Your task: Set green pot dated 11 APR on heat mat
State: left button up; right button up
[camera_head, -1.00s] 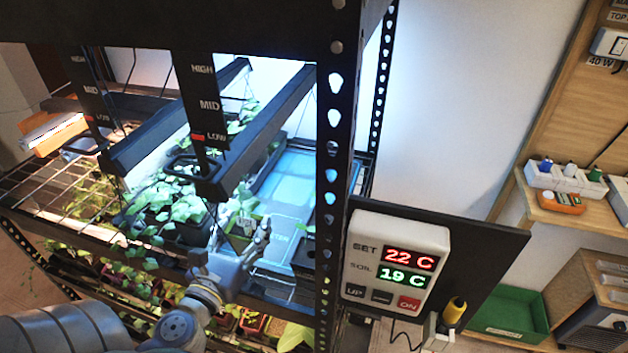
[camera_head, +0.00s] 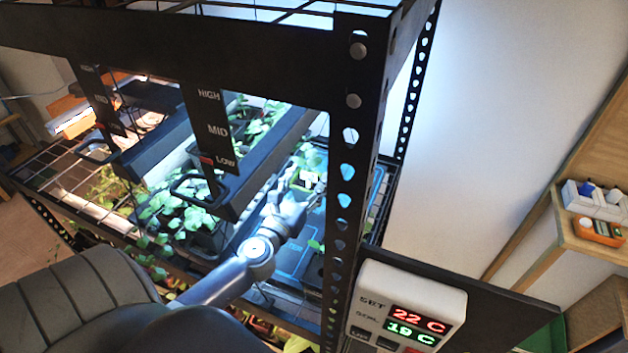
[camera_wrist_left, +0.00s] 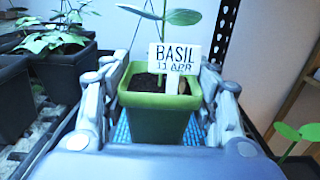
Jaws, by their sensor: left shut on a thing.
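A green pot (camera_wrist_left: 160,108) with dark soil, a seedling and a white label (camera_wrist_left: 175,62) reading BASIL 11 APR stands upright between the fingers of my left gripper (camera_wrist_left: 162,105). The gripper is shut on it. In the head view my left gripper (camera_head: 300,186) reaches into the rack, with the pot's pale label (camera_head: 310,179) beyond the fingers. The blue heat mat (camera_head: 292,262) lies under and in front of the gripper on the shelf. Blue mat also shows below the pot in the wrist view (camera_wrist_left: 123,130). Whether the pot touches it I cannot tell. My right gripper is not in view.
Dark pots with seedlings (camera_wrist_left: 65,76) stand close on the left in the wrist view. A small seedling (camera_wrist_left: 298,138) is at the right. The perforated rack post (camera_head: 345,190) and hanging lamp bar (camera_head: 262,165) border the arm. A controller (camera_head: 405,310) hangs at the front.

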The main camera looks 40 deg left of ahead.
aim_at(313, 185)
pick_arm(q)
jog(key=shift+x, duration=1.15)
jog(key=f, duration=0.1)
jog(key=w+f+b, duration=0.1)
jog(key=f, duration=0.1)
jog(key=shift+d+f, duration=0.1)
jog(key=shift+f, duration=0.25)
jog(key=shift+s+b, duration=0.1)
jog(key=shift+b, duration=0.2)
jog(key=shift+f, duration=0.25)
jog(key=o, duration=1.2)
jog(key=shift+c, duration=0.2)
jog(key=shift+r, duration=0.25)
